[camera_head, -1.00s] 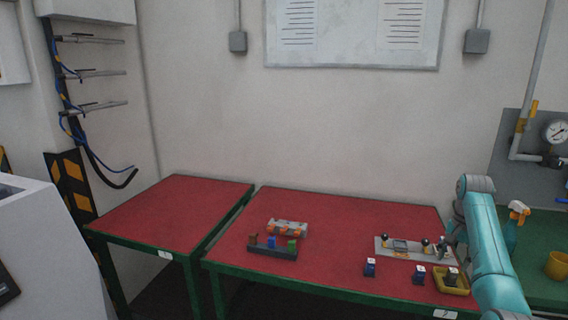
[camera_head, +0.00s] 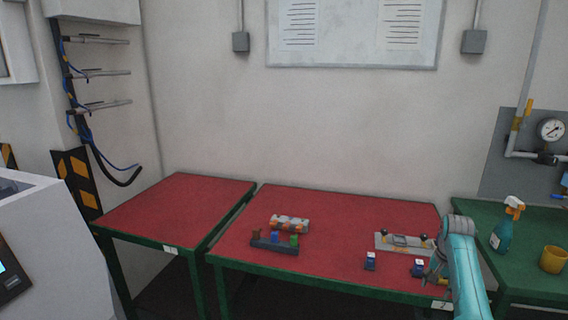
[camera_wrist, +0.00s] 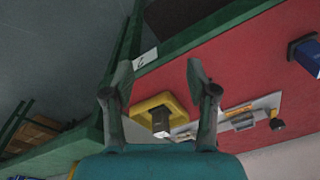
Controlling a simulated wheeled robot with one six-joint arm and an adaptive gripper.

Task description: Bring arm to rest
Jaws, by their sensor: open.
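My arm (camera_head: 462,268) is at the right of the head view, teal, bent low in front of the right end of the red table. My gripper (camera_wrist: 158,80) shows in the wrist view with its two fingers spread apart and nothing between them. Beyond the fingers lies a yellow tray (camera_wrist: 150,102) with a dark block (camera_wrist: 160,122) in it, on the red table. In the head view my arm hides most of this tray.
A green table (camera_head: 475,215) with a spray bottle (camera_head: 503,232) and yellow cup (camera_head: 553,260) stands at right. The left red table (camera_head: 175,205) is bare.

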